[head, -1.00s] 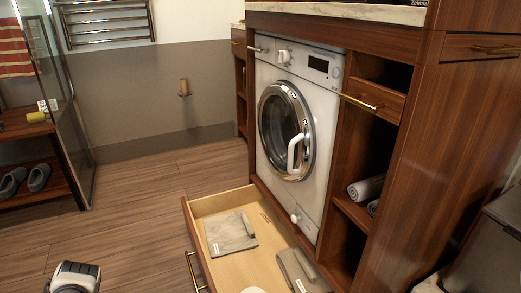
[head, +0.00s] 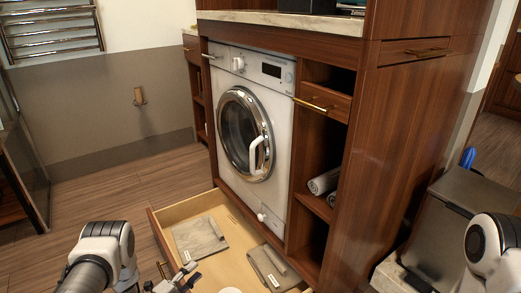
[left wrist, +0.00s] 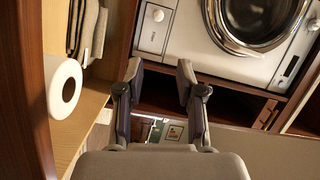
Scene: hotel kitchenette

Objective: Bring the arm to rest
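My left arm comes in at the lower left of the head view, and its gripper (head: 172,282) is at the bottom edge, by the front of the open drawer (head: 168,212). In the left wrist view, the two fingers of my left gripper (left wrist: 159,78) stand apart with nothing between them, so it is open and empty. Part of my right arm (head: 490,245) shows at the right edge of the head view. My right gripper is out of view.
The drawer holds folded cloths (head: 200,238) and a white roll (left wrist: 66,87). Behind it stands a washing machine (head: 250,130), its door shut. A dark bin-like box (head: 455,220) stands close to my right arm. Open floor (head: 100,185) lies left of the drawer.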

